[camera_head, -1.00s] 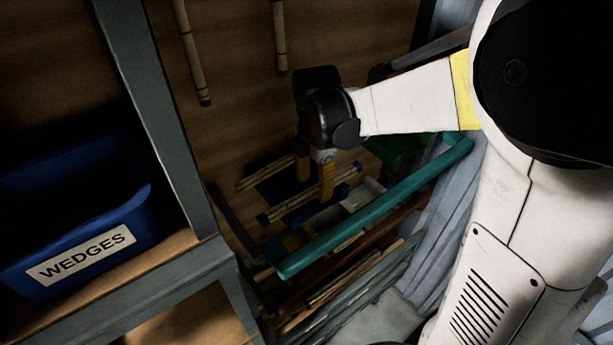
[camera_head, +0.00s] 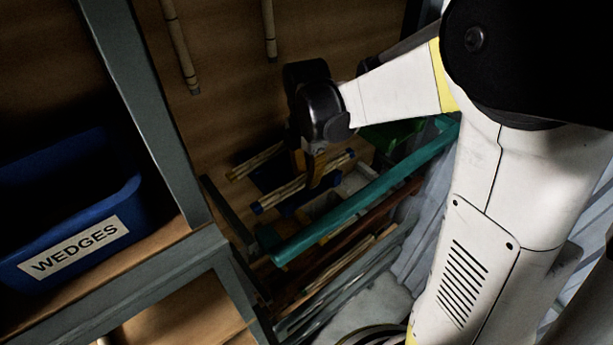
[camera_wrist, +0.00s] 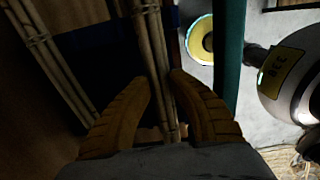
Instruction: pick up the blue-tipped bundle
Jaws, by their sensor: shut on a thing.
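The blue-tipped bundle (camera_head: 281,194) is a tied set of thin tan canes with dark blue ends, lying slantwise over the shelf rack in the head view. In the wrist view the bundle (camera_wrist: 154,55) runs from the top edge down between my fingers. My gripper (camera_head: 312,178) has ridged yellow-brown fingers and is shut on this bundle near its right part. The fingers also show in the wrist view (camera_wrist: 160,80), one on each side of the canes. Whether the bundle is clear of its support is too dark to tell.
A second cane bundle (camera_head: 256,160) lies behind, close to my gripper. A teal bar (camera_head: 350,200) crosses in front. A blue bin labelled WEDGES (camera_head: 70,250) stands on the left shelf, beside a grey post (camera_head: 150,110). Two canes (camera_head: 180,50) hang at the back.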

